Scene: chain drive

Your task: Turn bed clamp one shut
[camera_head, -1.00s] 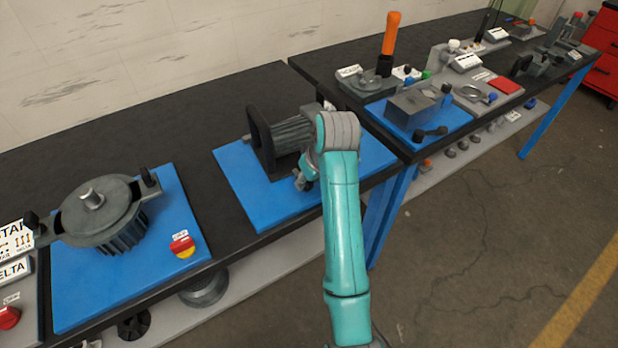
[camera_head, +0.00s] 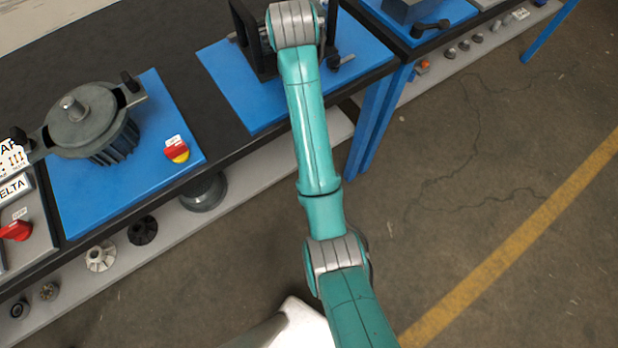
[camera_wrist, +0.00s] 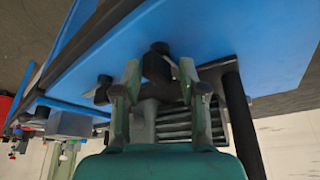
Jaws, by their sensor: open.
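A dark clamp knob (camera_wrist: 158,66) stands on the blue bed plate (camera_wrist: 230,35) in the wrist view. My gripper (camera_wrist: 160,75) is open, with one finger on each side of this knob; whether either touches it I cannot tell. A dark knob with a short handle (camera_head: 334,61) shows on the plate (camera_head: 238,85) in the head view, just right of my wrist. No label shows which clamp is number one. My arm hides the gripper in the head view.
A ribbed motor body (camera_wrist: 175,125) lies behind my fingers, and a black upright post (camera_wrist: 240,125) stands close to the right finger. A black frame (camera_head: 245,35) stands on the plate. A finned motor (camera_head: 88,125) and a red-yellow switch (camera_head: 176,149) are at left.

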